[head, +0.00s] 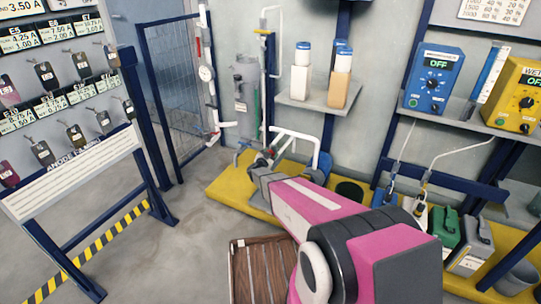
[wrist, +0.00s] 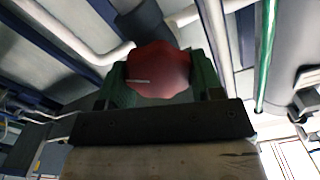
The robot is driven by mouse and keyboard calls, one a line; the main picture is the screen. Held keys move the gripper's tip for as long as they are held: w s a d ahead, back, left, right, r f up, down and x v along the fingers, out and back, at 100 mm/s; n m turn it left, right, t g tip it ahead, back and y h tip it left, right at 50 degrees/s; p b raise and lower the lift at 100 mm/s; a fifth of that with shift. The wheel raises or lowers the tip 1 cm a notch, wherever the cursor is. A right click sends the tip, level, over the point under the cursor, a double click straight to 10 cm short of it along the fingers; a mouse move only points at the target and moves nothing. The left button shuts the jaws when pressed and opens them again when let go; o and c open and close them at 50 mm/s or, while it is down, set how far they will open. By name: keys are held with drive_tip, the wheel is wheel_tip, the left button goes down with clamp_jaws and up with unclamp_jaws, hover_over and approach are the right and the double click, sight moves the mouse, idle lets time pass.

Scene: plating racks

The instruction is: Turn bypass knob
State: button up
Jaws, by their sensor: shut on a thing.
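A red lobed knob (wrist: 158,68) with a pale pointer line fills the upper middle of the wrist view. The pointer line lies nearly level, on the knob's left half. My gripper (head: 264,157) reaches to the white pipework at the back wall in the head view. In the wrist view its two green fingers stand on either side of the knob, and it is shut on the knob. In the head view my arm and gripper hide the knob.
White pipes (head: 297,136) run close around my gripper. A yellow-topped platform (head: 226,187) lies below it. A shelf (head: 318,104) with bottles stands above right. A wooden crate (head: 233,270) stands on the floor below my arm. The tag board (head: 75,165) is at left.

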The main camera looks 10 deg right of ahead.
drive_tip(key=o, duration=0.9)
drive_tip(key=shift+s, duration=0.1)
drive_tip(key=v, duration=1)
drive_tip(key=shift+s+a, duration=0.2)
drive_tip(key=shift+s, duration=0.05)
